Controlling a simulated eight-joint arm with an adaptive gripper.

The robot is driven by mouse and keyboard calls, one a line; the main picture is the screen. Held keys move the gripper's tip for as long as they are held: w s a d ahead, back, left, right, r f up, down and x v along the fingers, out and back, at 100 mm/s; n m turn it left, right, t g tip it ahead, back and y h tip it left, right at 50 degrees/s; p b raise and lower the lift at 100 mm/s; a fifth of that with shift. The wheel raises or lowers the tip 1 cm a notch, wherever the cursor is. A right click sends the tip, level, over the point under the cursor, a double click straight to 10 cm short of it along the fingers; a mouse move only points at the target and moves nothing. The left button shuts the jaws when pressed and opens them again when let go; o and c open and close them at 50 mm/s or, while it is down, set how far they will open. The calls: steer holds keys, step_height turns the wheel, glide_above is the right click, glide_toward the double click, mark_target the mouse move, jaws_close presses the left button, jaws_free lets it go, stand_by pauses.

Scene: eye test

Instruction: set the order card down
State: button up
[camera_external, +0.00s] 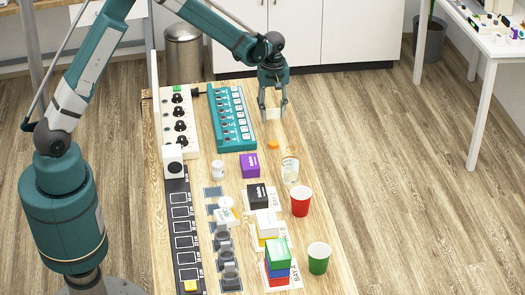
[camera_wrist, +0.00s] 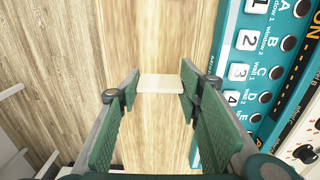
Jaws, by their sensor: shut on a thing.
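The order card is a small, plain pale card (camera_external: 272,114) held upright or nearly so at the tips of my gripper (camera_external: 272,108). In the wrist view the card (camera_wrist: 160,84) spans the gap between the two green-padded fingers (camera_wrist: 160,88), which are shut on it. My gripper points down near the far right part of the wooden table, right of the teal switch panel (camera_external: 231,118). The card's height above the table is hard to tell. Any writing on it is not visible.
An orange cap (camera_external: 273,144), a clear glass (camera_external: 290,169), a purple box (camera_external: 250,166), a red cup (camera_external: 301,200) and a green cup (camera_external: 319,258) stand nearer. A white panel with black knobs (camera_external: 180,120) lies left of the teal panel. Stacked boxes (camera_external: 278,252) stand at the near end.

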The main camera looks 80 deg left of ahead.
mark_target(273, 117)
steer(key=shift+f, duration=1.55)
steer(key=shift+f+b, duration=0.15)
steer(key=shift+b, duration=0.2)
steer(key=o, duration=0.7)
step_height(273, 117, up, 12)
steer(key=shift+r+p, duration=0.2)
steer(key=shift+p, duration=0.85)
